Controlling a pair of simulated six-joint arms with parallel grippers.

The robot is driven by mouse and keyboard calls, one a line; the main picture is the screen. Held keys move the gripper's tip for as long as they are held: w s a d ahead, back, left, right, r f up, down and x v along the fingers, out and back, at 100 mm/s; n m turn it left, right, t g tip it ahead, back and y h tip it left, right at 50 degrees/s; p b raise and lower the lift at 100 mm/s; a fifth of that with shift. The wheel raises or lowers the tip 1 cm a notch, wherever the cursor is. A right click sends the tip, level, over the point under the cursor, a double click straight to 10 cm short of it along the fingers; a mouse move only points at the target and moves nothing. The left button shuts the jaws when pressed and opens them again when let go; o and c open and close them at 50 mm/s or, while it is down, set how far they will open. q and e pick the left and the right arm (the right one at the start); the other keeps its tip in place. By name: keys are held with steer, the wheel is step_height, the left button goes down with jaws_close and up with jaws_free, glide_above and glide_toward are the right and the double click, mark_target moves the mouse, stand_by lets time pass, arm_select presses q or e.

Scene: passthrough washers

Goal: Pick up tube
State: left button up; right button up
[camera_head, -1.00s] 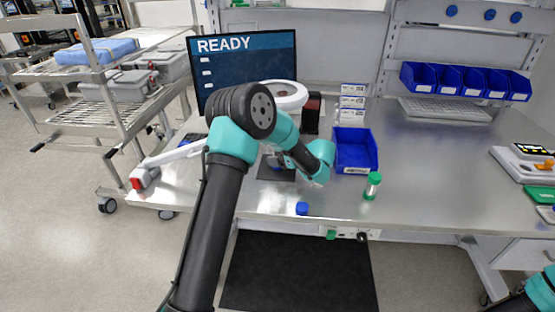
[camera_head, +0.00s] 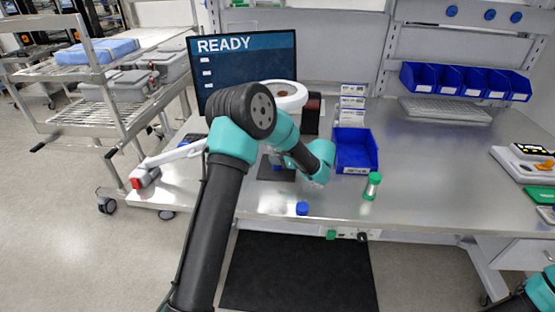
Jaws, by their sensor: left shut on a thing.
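A clear tube with a green cap (camera_head: 372,186) stands upright on the metal bench, near its front edge. A small blue cap-like piece (camera_head: 302,208) is at the front of the bench, left of the green-capped tube. My left gripper (camera_head: 318,183) is low over the bench, between the two and a little behind the blue piece. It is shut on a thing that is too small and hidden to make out. The green-capped tube is apart from it. My right arm shows only at the lower right corner, with its gripper out of view.
A blue open bin (camera_head: 355,150) stands behind the green-capped tube, with stacked small boxes (camera_head: 352,103) behind it. A monitor (camera_head: 244,70) and a round white-topped device (camera_head: 288,95) are behind my left arm. The bench right of the tube is clear up to the devices at its right end.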

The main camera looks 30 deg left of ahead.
arm_select(q)
steer(key=shift+r, duration=0.15)
steer(key=shift+r, duration=0.55)
steer(key=shift+s+d+r, duration=0.15)
steer(key=shift+r, duration=0.45)
steer(key=shift+s+d+r, duration=0.1)
steer(key=shift+s+r, duration=0.05)
steer(key=shift+r, duration=0.4)
steer(key=s+d+r, duration=0.1)
steer(key=s+d, duration=0.7)
steer(key=s, duration=0.5)
steer(key=shift+r, duration=0.15)
